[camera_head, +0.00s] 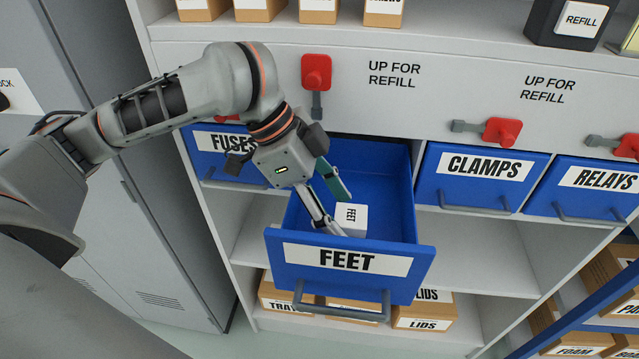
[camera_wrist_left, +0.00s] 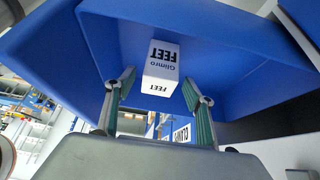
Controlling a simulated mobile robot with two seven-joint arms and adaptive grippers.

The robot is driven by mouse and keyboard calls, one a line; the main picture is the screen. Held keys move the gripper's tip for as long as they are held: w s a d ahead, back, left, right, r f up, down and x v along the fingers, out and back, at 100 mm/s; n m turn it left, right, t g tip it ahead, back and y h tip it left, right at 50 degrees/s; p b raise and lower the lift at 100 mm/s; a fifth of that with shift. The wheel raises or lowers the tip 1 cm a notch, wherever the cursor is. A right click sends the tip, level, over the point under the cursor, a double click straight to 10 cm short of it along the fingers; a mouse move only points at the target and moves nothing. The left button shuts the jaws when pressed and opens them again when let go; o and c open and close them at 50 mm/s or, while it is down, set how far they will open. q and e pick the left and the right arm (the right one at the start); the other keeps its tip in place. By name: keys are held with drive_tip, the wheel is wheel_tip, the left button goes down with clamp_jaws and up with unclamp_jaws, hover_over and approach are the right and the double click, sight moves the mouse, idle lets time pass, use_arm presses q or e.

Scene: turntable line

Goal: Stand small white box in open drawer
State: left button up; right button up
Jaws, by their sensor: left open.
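The small white box (camera_head: 350,219), marked FEET, is inside the open blue drawer (camera_head: 296,254), whose front label reads FEET. It looks upright in the drawer, but its base is hidden by the drawer front. My left gripper (camera_head: 334,205) reaches down into the drawer with its fingers apart beside the box. In the left wrist view the box (camera_wrist_left: 160,70) shows beyond and between the open fingertips (camera_wrist_left: 158,88), with visible space on both sides. The drawer (camera_wrist_left: 105,45) surrounds it there. My right gripper is not in view.
The closed FUSES drawer (camera_head: 225,139) is left of the open one; CLAMPS (camera_head: 484,166) and RELAYS (camera_head: 597,187) are closed at right. Red latches, such as one (camera_head: 316,72) above the open drawer, line the panel. Cardboard boxes (camera_head: 424,315) fill the lower shelf.

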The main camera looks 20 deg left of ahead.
use_arm(q)
drive_tip(key=v, duration=0.7)
idle(0.3)
